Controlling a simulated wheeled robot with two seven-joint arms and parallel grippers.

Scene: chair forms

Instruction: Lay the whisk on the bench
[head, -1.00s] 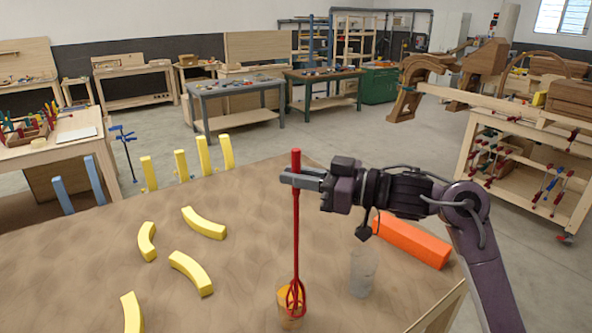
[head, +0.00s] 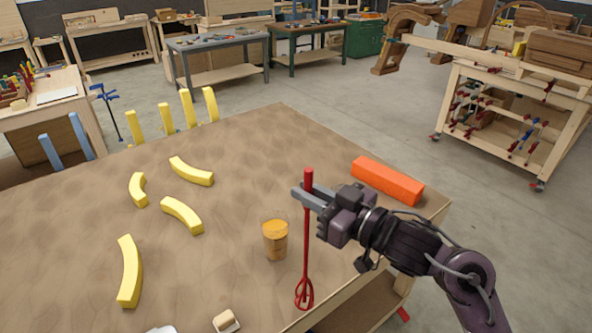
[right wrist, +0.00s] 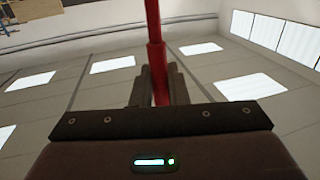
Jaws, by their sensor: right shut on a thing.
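My right gripper (head: 312,196) is shut on the upper handle of the red whisk (head: 306,240). The whisk hangs upright with its looped head down, close to the near right edge of the brown bench (head: 85,225). I cannot tell whether the head touches the bench top. In the right wrist view, the red handle (right wrist: 155,55) stands between the two fingers (right wrist: 155,88). A cup with orange contents (head: 275,240) stands on the bench just left of the whisk, apart from it. My left gripper is not in view.
An orange block (head: 388,180) lies near the bench's right edge, beyond my right gripper. Several curved yellow pieces (head: 182,214) lie on the left half. A small pale block (head: 226,321) is at the near edge. The middle of the bench is clear.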

